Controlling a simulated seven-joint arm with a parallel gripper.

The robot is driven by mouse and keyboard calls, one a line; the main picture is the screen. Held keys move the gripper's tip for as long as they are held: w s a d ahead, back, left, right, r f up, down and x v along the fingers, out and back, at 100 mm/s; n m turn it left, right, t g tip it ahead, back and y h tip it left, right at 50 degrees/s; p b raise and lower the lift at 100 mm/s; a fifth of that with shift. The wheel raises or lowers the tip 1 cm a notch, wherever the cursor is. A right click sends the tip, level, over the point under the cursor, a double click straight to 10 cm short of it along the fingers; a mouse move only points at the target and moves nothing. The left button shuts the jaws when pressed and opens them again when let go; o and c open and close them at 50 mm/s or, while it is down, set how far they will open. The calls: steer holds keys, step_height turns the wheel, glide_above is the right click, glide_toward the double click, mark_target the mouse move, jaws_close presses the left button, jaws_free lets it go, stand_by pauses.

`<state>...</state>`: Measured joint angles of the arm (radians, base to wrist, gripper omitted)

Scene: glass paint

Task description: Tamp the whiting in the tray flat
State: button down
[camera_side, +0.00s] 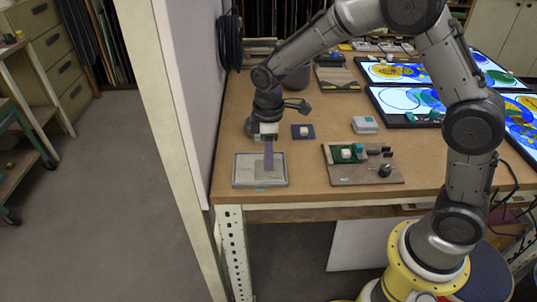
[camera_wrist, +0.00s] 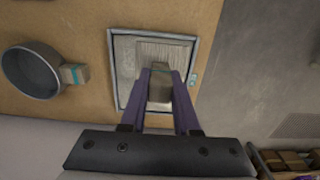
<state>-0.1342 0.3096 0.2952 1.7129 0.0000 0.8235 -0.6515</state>
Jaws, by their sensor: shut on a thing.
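The tray (camera_side: 236,183) is a shallow, grey-rimmed square at the table's front left corner. In the wrist view the tray (camera_wrist: 113,82) holds pale whiting (camera_wrist: 165,50) with ridges or lines across part of its surface; a left strip looks smoother. My gripper (camera_side: 268,166) points down over the tray. In the wrist view my gripper (camera_wrist: 160,72) has its purple fingers shut on a beige-grey block (camera_wrist: 159,92). The block is over the whiting; I cannot tell whether it touches. In the side view the fingers mostly hide the block.
A board with a knob (camera_side: 385,170) stands right of the tray. A navy pad (camera_side: 296,135) bears a white block. Bare table lies between.

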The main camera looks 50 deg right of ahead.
steer(key=shift+f, duration=0.1)
stand_by(0.6)
steer(key=shift+r, duration=1.2)
steer(key=shift+w+d, duration=0.9)
steer(key=shift+f, duration=0.1)
steer(key=shift+f, duration=0.85)
steer(key=shift+f, duration=0.3)
